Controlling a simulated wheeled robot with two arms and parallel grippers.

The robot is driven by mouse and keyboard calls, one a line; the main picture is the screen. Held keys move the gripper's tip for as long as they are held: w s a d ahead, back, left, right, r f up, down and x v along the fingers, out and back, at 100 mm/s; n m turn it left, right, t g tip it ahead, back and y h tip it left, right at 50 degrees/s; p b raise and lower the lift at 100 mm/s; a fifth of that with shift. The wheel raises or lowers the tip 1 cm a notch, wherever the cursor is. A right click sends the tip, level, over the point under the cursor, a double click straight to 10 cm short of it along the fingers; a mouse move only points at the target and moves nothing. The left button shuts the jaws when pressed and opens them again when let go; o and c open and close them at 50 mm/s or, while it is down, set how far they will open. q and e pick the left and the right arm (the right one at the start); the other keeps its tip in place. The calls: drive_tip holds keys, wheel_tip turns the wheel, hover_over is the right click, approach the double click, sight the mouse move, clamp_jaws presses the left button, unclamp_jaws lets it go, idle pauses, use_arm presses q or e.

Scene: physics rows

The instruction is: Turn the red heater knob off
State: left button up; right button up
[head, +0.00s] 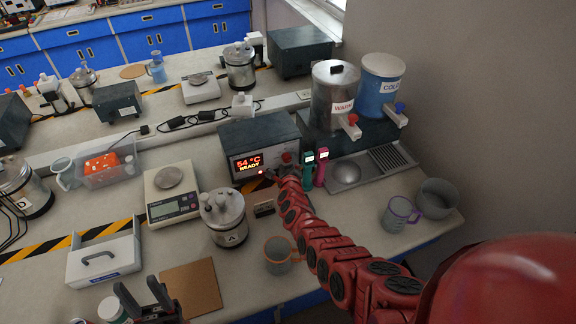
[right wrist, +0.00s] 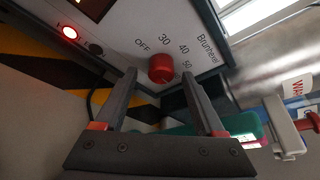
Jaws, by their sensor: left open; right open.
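The heater (head: 262,132) is a dark box on the bench with a lit display reading 54 °C READY. Its red knob (head: 287,157) is on the right of the front panel. In the right wrist view the knob (right wrist: 162,68) is round, with OFF, 30, 40 and 50 printed around it. I cannot make out its pointer. My right gripper (right wrist: 160,84) is open, its fingertips on either side of the knob and a little short of it; contact is not visible. My left gripper (head: 146,299) is open and empty at the bottom left, far from the heater.
Green and pink tubes (head: 314,168) stand close right of the heater. A sink tray (head: 375,173) lies beyond, below the WARM (head: 334,92) and COLD (head: 382,86) dispensers. A metal canister (head: 224,219), a scale (head: 172,192) and an orange-rimmed mug (head: 280,256) stand nearby.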

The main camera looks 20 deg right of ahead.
clamp_jaws()
drive_tip(key=n+h+b, duration=0.1)
drive_tip(key=b, duration=0.1)
drive_tip(key=shift+f+n+t+b, duration=0.3)
drive_tip(key=shift+f+n, duration=0.1)
drive_tip(key=shift+n+b, duration=0.35)
drive_tip(key=shift+n, duration=0.05)
drive_tip(key=shift+r+n+t+h, duration=0.3)
drive_tip(key=shift+h, duration=0.1)
unclamp_jaws()
drive_tip(key=shift+r, duration=0.15)
